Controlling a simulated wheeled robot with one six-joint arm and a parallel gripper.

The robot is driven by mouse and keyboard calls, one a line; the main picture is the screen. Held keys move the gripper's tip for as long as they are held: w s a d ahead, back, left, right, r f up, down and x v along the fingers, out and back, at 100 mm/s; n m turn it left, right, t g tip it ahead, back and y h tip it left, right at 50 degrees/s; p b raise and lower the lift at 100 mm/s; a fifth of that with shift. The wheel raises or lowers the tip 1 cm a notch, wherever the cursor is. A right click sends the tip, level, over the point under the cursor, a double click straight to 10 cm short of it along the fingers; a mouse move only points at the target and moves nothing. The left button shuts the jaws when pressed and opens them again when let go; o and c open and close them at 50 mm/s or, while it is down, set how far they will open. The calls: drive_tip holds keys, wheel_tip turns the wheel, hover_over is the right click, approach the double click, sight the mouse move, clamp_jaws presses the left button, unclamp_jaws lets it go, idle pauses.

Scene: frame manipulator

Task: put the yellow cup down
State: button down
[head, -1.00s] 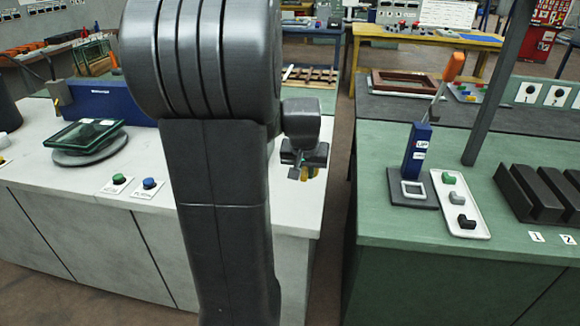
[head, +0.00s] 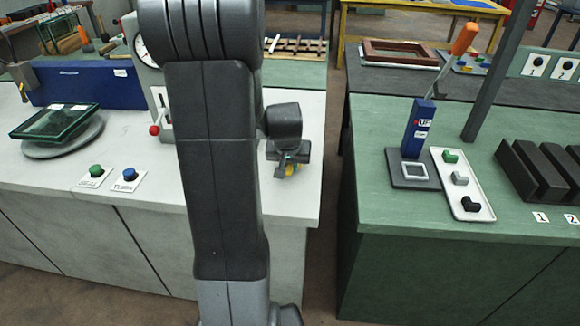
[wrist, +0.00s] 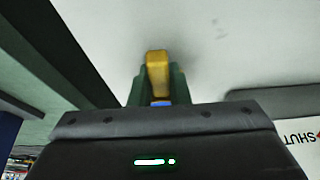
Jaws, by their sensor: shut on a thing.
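The yellow cup (wrist: 158,70) shows in the wrist view as a small yellow piece between the two green fingers of my gripper (wrist: 157,88), which is shut on it. Only one side of the cup is visible. In the head view my gripper (head: 289,170) is over the right end of the white counter (head: 296,200), with a bit of yellow showing at the fingers. I cannot tell whether the cup touches the counter.
A green button (head: 96,171) and a blue button (head: 129,174) sit on the white counter, left of my arm. A glass plate (head: 55,122) lies farther left. A gap separates this counter from the green bench (head: 400,213), which holds a white tray (head: 477,190).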

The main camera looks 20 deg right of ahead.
drive_tip(key=shift+f, duration=0.35)
drive_tip(key=shift+f, duration=0.2)
drive_tip(key=c, duration=1.4)
unclamp_jaws()
drive_tip(key=shift+r, duration=0.1)
drive_tip(key=shift+o, duration=0.2)
drive_tip(key=shift+s+r, duration=0.1)
drive_tip(key=shift+r, duration=0.35)
drive_tip(key=v, duration=1.1)
drive_tip(key=shift+r+p, duration=0.15)
drive_tip(key=shift+p, duration=0.15)
drive_tip(key=shift+s, duration=0.15)
